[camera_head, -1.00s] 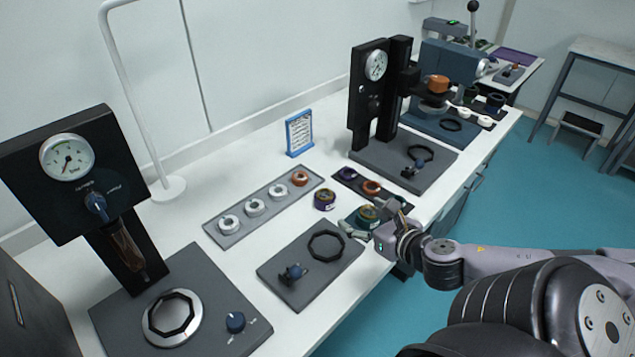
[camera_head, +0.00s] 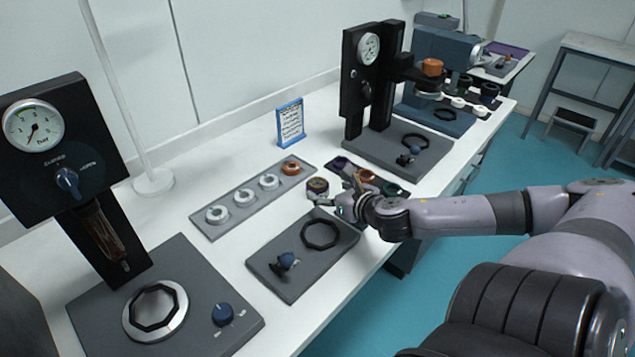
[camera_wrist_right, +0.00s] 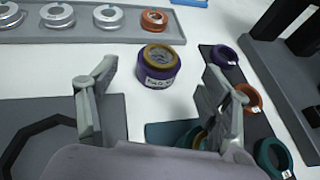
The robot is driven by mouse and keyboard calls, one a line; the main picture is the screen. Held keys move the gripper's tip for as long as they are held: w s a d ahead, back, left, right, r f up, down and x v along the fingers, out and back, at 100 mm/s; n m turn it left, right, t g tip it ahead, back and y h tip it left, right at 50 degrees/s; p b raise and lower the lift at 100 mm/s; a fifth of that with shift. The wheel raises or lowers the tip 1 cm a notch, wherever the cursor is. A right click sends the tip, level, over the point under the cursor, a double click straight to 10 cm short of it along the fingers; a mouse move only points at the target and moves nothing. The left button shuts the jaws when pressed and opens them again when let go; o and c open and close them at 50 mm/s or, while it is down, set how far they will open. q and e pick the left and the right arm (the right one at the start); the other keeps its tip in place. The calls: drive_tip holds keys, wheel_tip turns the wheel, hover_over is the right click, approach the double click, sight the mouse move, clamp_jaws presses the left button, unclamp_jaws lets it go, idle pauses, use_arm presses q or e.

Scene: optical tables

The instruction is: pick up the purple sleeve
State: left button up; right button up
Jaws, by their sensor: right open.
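A short purple ring with a gold top and a white label (camera_wrist_right: 158,66) stands on the white table; it also shows in the head view (camera_head: 317,188). A plain purple ring (camera_wrist_right: 224,55) lies at the far end of a dark strip, also seen in the head view (camera_head: 340,163). I cannot tell which one is called the sleeve. My right gripper (camera_head: 338,196) is open and empty. In the wrist view its fingers (camera_wrist_right: 160,92) are spread to either side of the gold-topped purple ring, which is just beyond them, apart from both. My left gripper is not in view.
The dark strip also holds an orange ring (camera_wrist_right: 248,97) and a teal ring (camera_wrist_right: 272,156). A grey tray (camera_head: 242,219) with silver rings and one orange ring lies behind. A grey plate (camera_head: 300,272) with a black octagonal ring is close to the gripper. A black press (camera_head: 352,85) stands beyond.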

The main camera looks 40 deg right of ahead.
sight(319, 184)
drive_tip(key=shift+b+x, duration=0.75)
drive_tip(key=shift+x, duration=0.2)
drive_tip(key=shift+w+d+f, duration=0.2)
drive_tip(key=shift+w+f, duration=0.15)
drive_tip(key=shift+w, duration=0.3)
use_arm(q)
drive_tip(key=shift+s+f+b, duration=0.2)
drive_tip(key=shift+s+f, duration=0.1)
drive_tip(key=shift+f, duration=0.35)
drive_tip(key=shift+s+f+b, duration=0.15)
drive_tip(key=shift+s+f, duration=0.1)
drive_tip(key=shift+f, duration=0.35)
use_arm(e)
drive_tip(key=shift+x, duration=0.85)
drive_tip(key=shift+c, duration=0.6)
drive_tip(key=c, duration=1.2)
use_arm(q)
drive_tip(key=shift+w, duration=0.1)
use_arm(e)
drive_tip(key=shift+c, duration=0.2)
drive_tip(key=shift+r, duration=0.15)
